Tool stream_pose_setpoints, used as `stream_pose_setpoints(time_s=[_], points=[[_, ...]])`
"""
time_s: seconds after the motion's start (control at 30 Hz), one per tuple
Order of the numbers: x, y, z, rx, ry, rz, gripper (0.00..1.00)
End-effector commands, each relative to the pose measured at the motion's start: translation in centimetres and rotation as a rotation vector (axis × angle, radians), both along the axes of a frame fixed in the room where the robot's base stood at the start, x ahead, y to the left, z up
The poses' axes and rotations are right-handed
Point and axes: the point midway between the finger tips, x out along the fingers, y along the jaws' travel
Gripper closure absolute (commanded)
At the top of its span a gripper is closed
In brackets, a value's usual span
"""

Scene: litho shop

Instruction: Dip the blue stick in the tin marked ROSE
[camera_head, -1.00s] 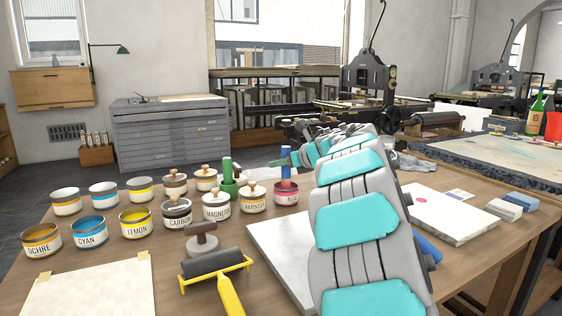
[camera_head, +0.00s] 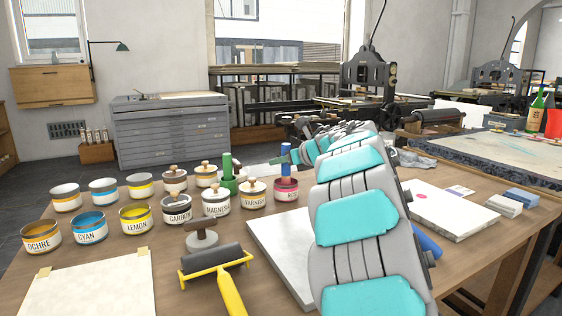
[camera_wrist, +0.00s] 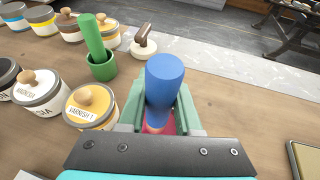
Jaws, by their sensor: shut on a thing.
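My gripper (camera_wrist: 158,108) is shut on the blue stick (camera_wrist: 165,78), which stands upright between the jaws in the wrist view. In the wrist view the tin is hidden by my gripper, with only a bit of pink showing below the stick.
A VARNISH tin (camera_head: 253,195) with a knobbed lid stands just left of ROSE. A green stick (camera_head: 227,165) stands in a green holder (camera_head: 229,187). Several other tins fill the table's left. A yellow-handled roller (camera_head: 215,262) and a pale slab (camera_head: 275,255) lie nearer.

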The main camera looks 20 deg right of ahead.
Motion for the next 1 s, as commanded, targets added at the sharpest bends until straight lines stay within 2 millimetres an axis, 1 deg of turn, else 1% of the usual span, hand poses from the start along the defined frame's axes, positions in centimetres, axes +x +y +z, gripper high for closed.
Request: stream_pose_setpoints(time_s=[0.8,1.0], points=[[0.01,0.00,-0.95,0.000,0.000,0.000,1.00],[0.00,0.00,-0.92,0.000,0.000,0.000,1.00]])
